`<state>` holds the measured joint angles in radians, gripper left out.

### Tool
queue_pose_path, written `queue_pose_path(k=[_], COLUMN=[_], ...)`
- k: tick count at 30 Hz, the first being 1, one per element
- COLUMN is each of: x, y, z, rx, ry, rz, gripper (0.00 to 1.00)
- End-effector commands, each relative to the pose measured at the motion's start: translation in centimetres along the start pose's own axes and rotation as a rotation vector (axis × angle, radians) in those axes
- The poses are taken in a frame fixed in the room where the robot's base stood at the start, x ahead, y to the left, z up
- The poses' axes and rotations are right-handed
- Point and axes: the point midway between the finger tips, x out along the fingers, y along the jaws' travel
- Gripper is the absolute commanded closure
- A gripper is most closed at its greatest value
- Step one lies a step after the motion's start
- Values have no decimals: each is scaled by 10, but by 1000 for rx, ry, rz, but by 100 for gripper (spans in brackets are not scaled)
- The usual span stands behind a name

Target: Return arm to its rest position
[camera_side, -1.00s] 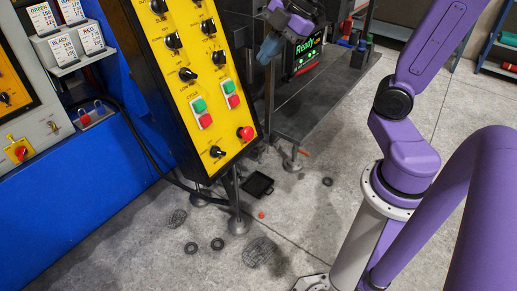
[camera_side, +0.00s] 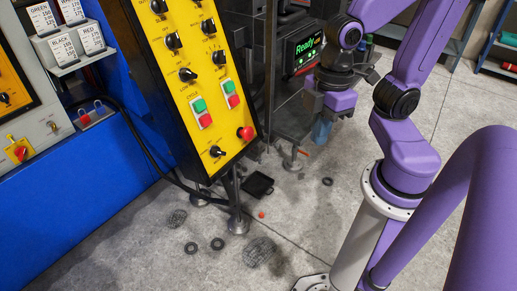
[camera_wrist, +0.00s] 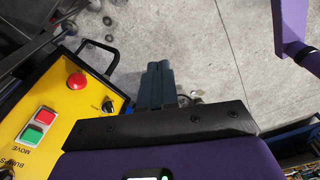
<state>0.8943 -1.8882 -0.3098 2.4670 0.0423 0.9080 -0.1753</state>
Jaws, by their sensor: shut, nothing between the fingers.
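My gripper (camera_side: 322,131) hangs in the side view below its dark wrist, to the right of the yellow control panel and in front of the press. Its bluish fingers point down over the floor. In the wrist view the fingers (camera_wrist: 157,68) lie side by side, shut, with nothing held. My purple arm is folded, with the wrist well above the floor and close to my upper link.
The yellow control panel (camera_side: 219,128) with its red button (camera_side: 245,133) stands left of my gripper. The press screen (camera_side: 303,50) reads "Ready". A black tray (camera_side: 257,185) and dark rings (camera_side: 217,244) lie on the floor. Shelves (camera_side: 497,50) stand at the back right.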

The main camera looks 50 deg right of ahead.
Motion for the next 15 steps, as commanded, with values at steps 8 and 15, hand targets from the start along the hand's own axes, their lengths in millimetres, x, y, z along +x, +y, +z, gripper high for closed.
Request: queue_pose_path(k=[8, 15], x=[9, 9], y=[-14, -14], z=[14, 13], rx=[44, 47], ry=[-52, -51], rz=[24, 23], gripper=[100, 100])
